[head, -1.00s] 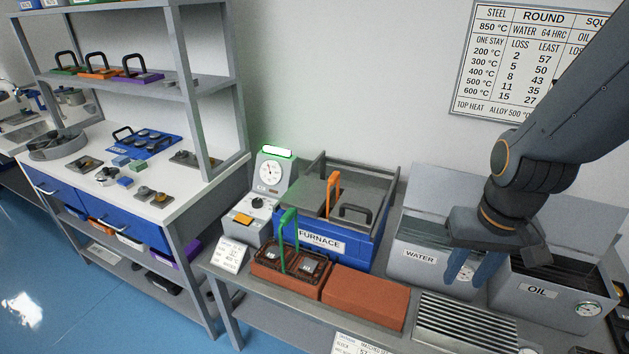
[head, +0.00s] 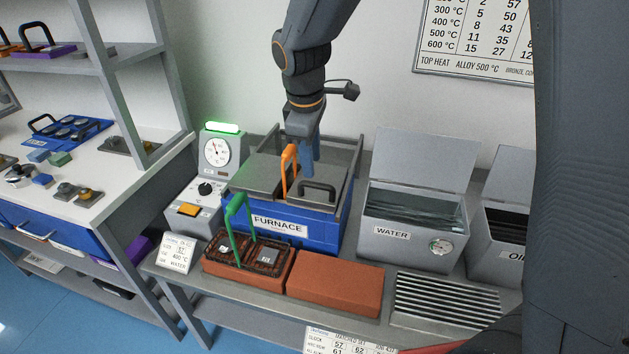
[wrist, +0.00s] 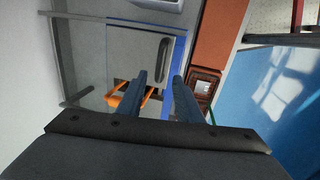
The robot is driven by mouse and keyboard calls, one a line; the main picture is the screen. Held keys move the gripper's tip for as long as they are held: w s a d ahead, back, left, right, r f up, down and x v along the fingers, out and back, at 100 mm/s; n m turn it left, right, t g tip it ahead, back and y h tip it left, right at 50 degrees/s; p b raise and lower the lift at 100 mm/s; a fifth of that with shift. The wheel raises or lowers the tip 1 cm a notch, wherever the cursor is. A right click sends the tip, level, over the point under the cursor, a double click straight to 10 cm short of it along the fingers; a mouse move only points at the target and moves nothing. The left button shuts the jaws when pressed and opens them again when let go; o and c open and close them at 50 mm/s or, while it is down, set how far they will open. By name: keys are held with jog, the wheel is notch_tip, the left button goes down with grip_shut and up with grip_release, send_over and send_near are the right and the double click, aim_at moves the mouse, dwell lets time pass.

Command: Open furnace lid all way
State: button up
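The blue furnace (head: 322,235) stands on the bench with grey plates on top. The lid plate with the black arched handle (head: 319,188) covers the right part of the top; this handle also shows in the wrist view (wrist: 163,60). An upright orange handle (head: 289,170) rises at the left edge of that plate; in the wrist view the orange handle (wrist: 124,99) stands over a dark gap. My gripper (head: 309,168) points down above the furnace, just behind the black handle. In the wrist view its two fingers (wrist: 164,85) are apart with nothing between them. Whether they touch the lid is unclear.
A grey dial controller (head: 195,205) with a green light stands left of the furnace. In front are a brown tray with a green handle (head: 231,262) and a red brick block (head: 335,287). The water tank (head: 410,235) and oil tank (head: 495,250) stand open to the right.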

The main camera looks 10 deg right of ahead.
aim_at(314, 183)
jog(key=f, duration=0.4)
jog(key=w+f, duration=0.1)
jog(key=f, duration=0.1)
jog(key=shift+d+f+p, duration=0.3)
jog(key=shift+d+p, duration=0.1)
grip_shut()
